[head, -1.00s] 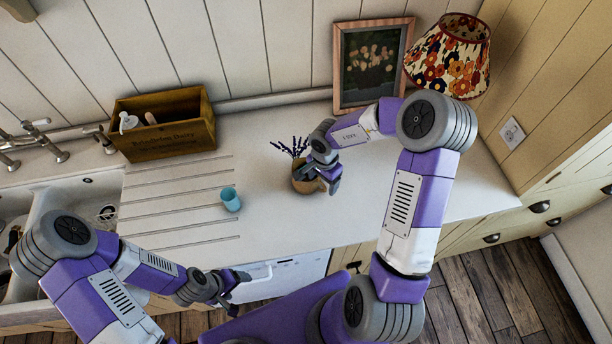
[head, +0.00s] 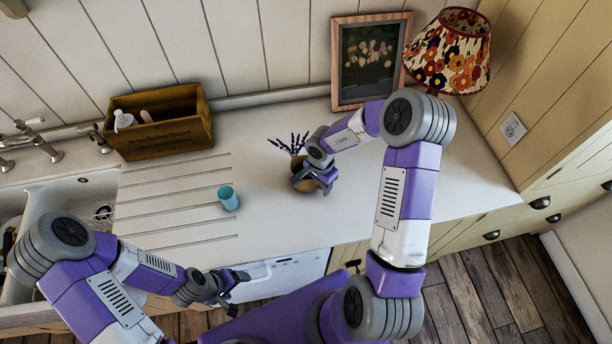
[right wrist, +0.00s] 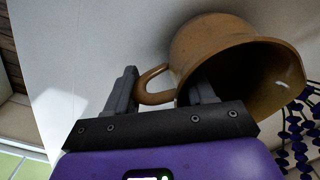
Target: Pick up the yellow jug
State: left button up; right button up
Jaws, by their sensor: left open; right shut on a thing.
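The yellow jug (head: 307,187), brownish-yellow with purple lavender sprigs (head: 291,144) at its mouth, is at the middle of the white counter. My right gripper (head: 316,177) is at the jug and partly hides it in the head view. In the right wrist view the jug (right wrist: 215,45) shows its loop handle between my two fingers (right wrist: 160,92), and the gripper is shut on it. I cannot tell whether the jug's base touches the counter. My left gripper (head: 232,286) is open and empty, in front of the counter's front edge.
A light blue cup (head: 228,198) stands left of the jug on the counter (head: 400,205). A wooden crate (head: 160,135) and the sink are further left. A framed picture (head: 367,62) and a flowered lamp (head: 450,55) stand behind. The counter to the right is clear.

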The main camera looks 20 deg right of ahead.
grip_shut()
jog(key=shift+r, duration=0.15)
jog(key=shift+r+p, duration=1.3)
jog(key=shift+r, duration=3.6)
